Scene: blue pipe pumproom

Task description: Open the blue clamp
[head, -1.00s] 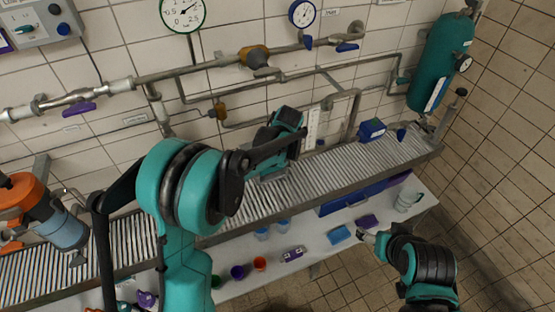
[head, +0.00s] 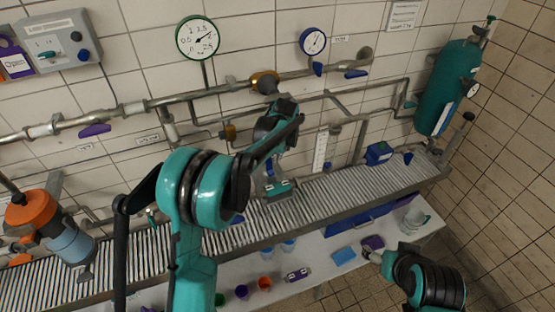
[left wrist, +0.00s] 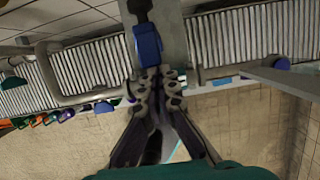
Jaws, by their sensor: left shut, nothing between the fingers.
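A blue block with a dark end (left wrist: 148,45), which looks like the blue clamp, lies against a grey plate in the left wrist view. My left gripper (left wrist: 158,78) is shut and empty, its fingertips just below the block in the picture; I cannot tell whether they touch it. In the head view my left arm reaches over the roller conveyor, and its fingers are too small to make out. I cannot pick out the same block there with certainty. My right gripper (head: 372,256) is low at the right by the shelf, too small to read.
The roller conveyor (head: 345,190) runs along the tiled wall. Pipes with a yellow valve (head: 264,83) and purple handle (head: 95,131) are above it. A blue box (head: 378,153) stands at its right end. Cups and a light blue block (head: 344,256) are on the lower shelf.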

